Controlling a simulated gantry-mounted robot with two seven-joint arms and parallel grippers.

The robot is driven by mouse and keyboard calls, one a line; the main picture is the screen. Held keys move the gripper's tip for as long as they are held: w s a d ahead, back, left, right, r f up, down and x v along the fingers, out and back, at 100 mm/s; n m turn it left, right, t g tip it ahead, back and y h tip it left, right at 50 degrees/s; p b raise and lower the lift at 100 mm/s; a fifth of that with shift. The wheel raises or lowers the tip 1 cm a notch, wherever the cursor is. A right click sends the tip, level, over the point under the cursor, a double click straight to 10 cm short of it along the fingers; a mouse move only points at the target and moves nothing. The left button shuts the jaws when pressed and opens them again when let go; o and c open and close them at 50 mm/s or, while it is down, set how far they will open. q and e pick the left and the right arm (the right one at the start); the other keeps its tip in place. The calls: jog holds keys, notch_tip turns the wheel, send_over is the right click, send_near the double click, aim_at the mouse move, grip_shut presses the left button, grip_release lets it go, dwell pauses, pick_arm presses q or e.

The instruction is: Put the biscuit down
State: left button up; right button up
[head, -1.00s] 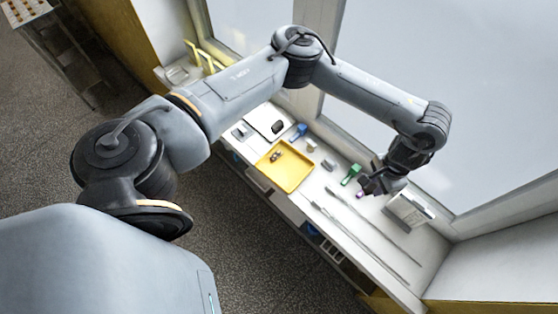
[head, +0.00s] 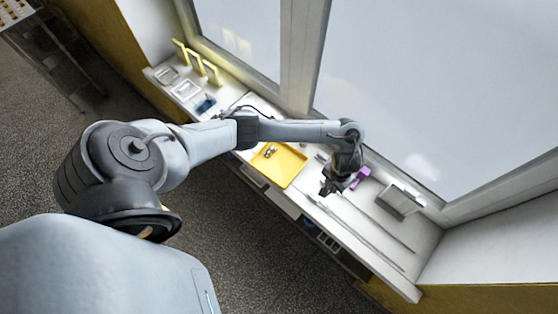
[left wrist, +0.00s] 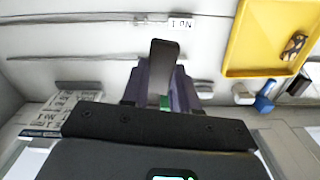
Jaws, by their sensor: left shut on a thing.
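My left gripper (head: 331,186) hangs over the sill to the right of the yellow tray. In the head view the biscuit cannot be told apart from the dark gripper. Whether it touches anything below cannot be told. My right gripper is not in view.
The yellow tray (head: 291,170) holds a small brown patterned thing (left wrist: 293,46). A purple object (head: 360,177) stands right of the gripper. A blue object (left wrist: 265,101) stands near the tray. Long thin grey rods (head: 368,225) lie along the sill, with bare white surface around them.

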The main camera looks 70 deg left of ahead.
pick_arm(q)
jog(key=s+a+f+n, duration=0.2)
jog(key=s+a+f, duration=0.1)
jog(key=s+a, duration=0.4)
jog(key=b, duration=0.6)
send_over(288, 167)
jog(key=d, duration=0.1)
notch_tip(288, 167, down, 7)
jog(key=shift+r, duration=0.1)
jog(key=shift+a+f, duration=0.25)
jog(key=shift+a, duration=0.2)
jog(key=shift+f+b, duration=0.65)
jog(key=shift+f, duration=1.35)
jog(key=shift+f, duration=0.1)
jog(key=o, duration=0.8)
